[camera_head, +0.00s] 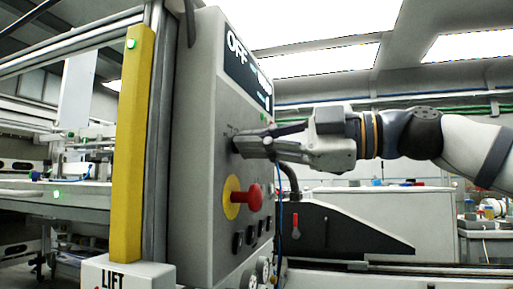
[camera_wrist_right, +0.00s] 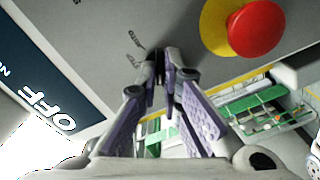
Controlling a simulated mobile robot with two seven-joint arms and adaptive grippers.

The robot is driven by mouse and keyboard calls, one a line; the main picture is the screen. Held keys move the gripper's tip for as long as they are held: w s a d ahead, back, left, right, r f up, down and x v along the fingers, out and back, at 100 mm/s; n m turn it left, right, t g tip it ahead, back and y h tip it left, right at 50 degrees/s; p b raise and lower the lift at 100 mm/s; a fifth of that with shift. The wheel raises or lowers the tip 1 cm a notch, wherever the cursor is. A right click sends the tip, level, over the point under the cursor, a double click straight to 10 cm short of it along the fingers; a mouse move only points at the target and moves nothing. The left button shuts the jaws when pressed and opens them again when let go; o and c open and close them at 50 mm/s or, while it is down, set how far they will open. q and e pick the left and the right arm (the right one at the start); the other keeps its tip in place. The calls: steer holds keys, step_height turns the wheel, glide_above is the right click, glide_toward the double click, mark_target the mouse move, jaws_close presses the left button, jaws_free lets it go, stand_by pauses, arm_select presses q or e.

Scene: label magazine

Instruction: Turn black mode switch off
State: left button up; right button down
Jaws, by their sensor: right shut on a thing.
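The grey control panel (camera_head: 200,120) stands left of centre in the head view. My right gripper (camera_head: 240,144) reaches in from the right and is at the panel face, above the red button. In the right wrist view its fingers (camera_wrist_right: 162,66) are closed together on a small dark part, the black mode switch (camera_wrist_right: 159,72). The fingers hide most of the switch, so I cannot read its angle. Small printed marks (camera_wrist_right: 135,50) lie on the panel beside the fingertips. My left gripper is not in view.
A red mushroom button (camera_head: 249,197) on a yellow disc sticks out just below the gripper. Several black buttons (camera_head: 238,243) sit lower on the panel. A dark display reading OFF (camera_head: 238,48) is above. A yellow post (camera_head: 133,145) stands left of the panel.

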steer(key=shift+n, duration=0.6)
steer(key=c, duration=1.8)
jaws_free()
steer(key=shift+o, duration=0.2)
steer(key=shift+d, duration=0.1)
steer(key=v, duration=1.1)
steer(key=shift+s+d, duration=0.2)
steer(key=shift+d, duration=0.15)
